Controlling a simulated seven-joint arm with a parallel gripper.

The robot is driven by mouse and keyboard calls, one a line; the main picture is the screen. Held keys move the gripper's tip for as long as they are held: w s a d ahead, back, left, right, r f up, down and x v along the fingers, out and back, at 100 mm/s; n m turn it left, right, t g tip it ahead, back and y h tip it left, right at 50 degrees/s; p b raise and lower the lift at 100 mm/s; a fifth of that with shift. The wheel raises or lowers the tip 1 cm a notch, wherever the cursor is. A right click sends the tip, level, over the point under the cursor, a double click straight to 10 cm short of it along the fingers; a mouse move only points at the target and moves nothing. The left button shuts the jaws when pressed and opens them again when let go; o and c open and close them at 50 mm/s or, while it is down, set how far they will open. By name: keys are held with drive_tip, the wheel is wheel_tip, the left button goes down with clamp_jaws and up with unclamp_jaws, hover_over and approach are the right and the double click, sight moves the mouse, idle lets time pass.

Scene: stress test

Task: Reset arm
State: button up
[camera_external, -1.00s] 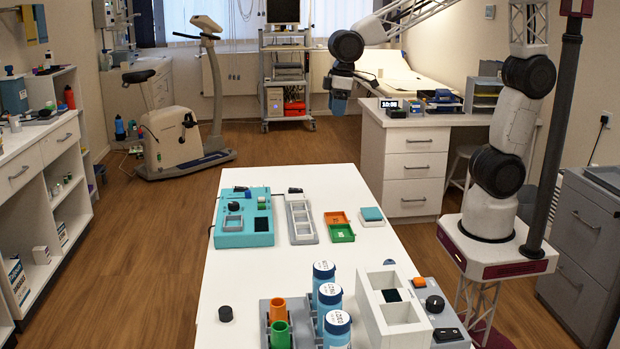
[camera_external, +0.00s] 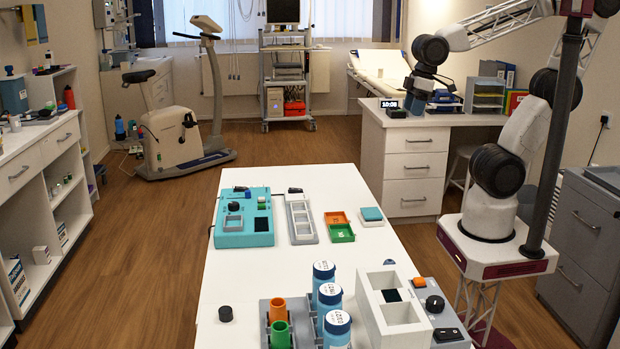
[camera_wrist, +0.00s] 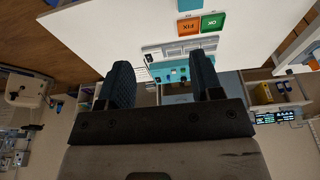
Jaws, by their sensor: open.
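My arm is raised to the right of the white table (camera_external: 300,270). My gripper (camera_external: 416,103) hangs in the air in front of the back desk, high above and beyond the table's far right side. In the wrist view my gripper (camera_wrist: 163,78) has its two dark fingers wide apart with nothing between them. The orange tray (camera_wrist: 189,27) and green tray (camera_wrist: 214,22) on the table show beyond the fingers, along with the teal device (camera_wrist: 172,74).
The desk (camera_external: 408,165) stands behind, with a clock (camera_external: 393,104) near my gripper. Open floor lies left of the table.

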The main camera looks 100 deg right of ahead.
drive_tip(key=shift+s+f, duration=0.25)
drive_tip(key=shift+s, duration=0.45)
drive_tip(key=shift+s+f, duration=0.2)
drive_tip(key=shift+s, duration=0.5)
